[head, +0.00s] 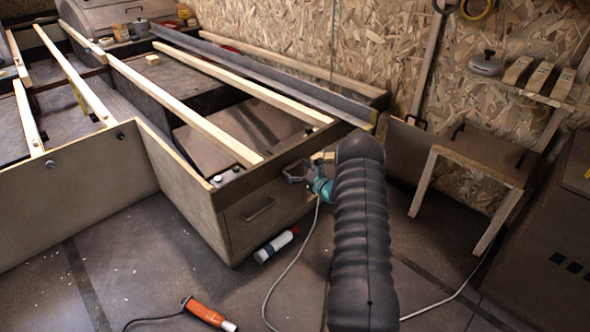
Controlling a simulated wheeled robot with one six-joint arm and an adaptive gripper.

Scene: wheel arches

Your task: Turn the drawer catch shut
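The drawer front (240,226), grey-brown with a bar handle (257,209), is set in the end of the wooden bed frame, left of centre in the head view. It looks closed. My gripper (290,172) is at the upper right of the drawer front, by the dark rail above it. Its dark fingers are small in the picture, just beyond a teal wrist part. Whether they touch anything cannot be told. I cannot make out the drawer catch; my gripper and the black ribbed sleeve of my arm cover that corner.
A red and white canister (275,245) lies on the floor below the drawer. An orange tool (208,314) with a cord lies nearer. A pale cable (291,266) runs along the floor. A small wooden bench (480,157) stands at the right. Pale slats (185,110) span the frame.

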